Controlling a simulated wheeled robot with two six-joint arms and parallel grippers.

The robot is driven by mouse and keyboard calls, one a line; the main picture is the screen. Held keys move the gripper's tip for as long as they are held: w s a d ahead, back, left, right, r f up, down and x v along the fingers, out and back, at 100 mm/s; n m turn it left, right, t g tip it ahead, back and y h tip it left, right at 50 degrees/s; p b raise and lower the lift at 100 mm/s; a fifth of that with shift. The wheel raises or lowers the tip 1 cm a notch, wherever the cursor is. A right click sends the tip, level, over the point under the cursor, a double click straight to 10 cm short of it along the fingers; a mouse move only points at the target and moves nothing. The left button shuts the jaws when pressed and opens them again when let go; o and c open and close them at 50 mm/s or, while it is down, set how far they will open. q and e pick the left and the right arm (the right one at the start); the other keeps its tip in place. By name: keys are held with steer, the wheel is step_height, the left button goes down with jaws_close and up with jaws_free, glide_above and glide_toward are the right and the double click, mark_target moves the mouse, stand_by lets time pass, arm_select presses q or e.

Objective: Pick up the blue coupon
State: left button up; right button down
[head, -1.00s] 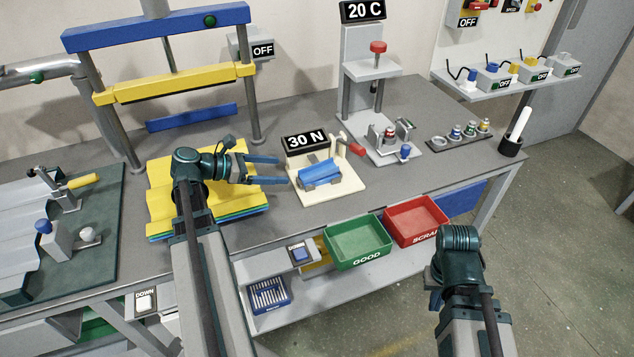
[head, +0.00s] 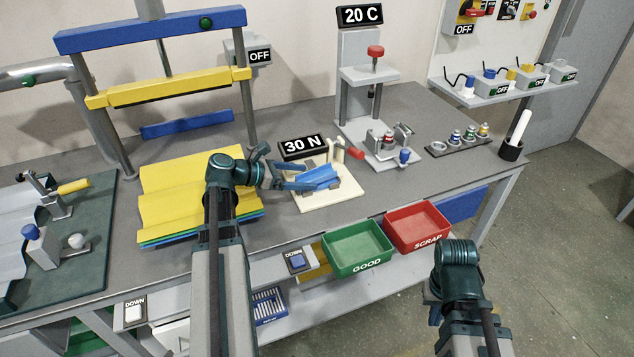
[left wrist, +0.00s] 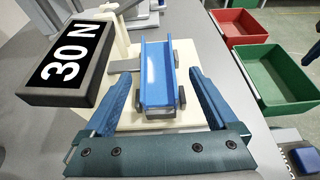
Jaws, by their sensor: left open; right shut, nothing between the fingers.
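The blue coupon (head: 319,179) is a short channel-shaped piece lying on the cream test stand with the "30 N" display (head: 303,147). In the left wrist view the coupon (left wrist: 158,75) rests between small grey blocks. My left gripper (head: 306,177) is open at the stand. In the left wrist view its blue fingers (left wrist: 160,92) lie on either side of the coupon's near end, apart from it. The coupon's near end is partly behind the left gripper in the head view. My right gripper (head: 434,309) is shut and empty, low at the right, its fingertips mostly hidden.
The display block (left wrist: 72,62) stands close to the left finger in the left wrist view. A green GOOD bin (head: 358,248) and a red SCRAP bin (head: 418,228) sit at the table's front edge. Yellow corrugated sheets (head: 180,185) lie left.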

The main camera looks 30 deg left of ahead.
mark_target(323, 178)
arm_select(q)
steer(key=b+x, duration=0.1)
steer(key=x, duration=0.3)
steer(key=shift+a+f+b, duration=0.15)
steer(key=shift+a+b, duration=0.05)
steer(key=shift+b, duration=0.1)
steer(key=shift+w+d, duration=0.25)
steer(key=shift+w, duration=0.05)
steer(key=c, duration=1.4)
steer(key=shift+c, duration=0.2)
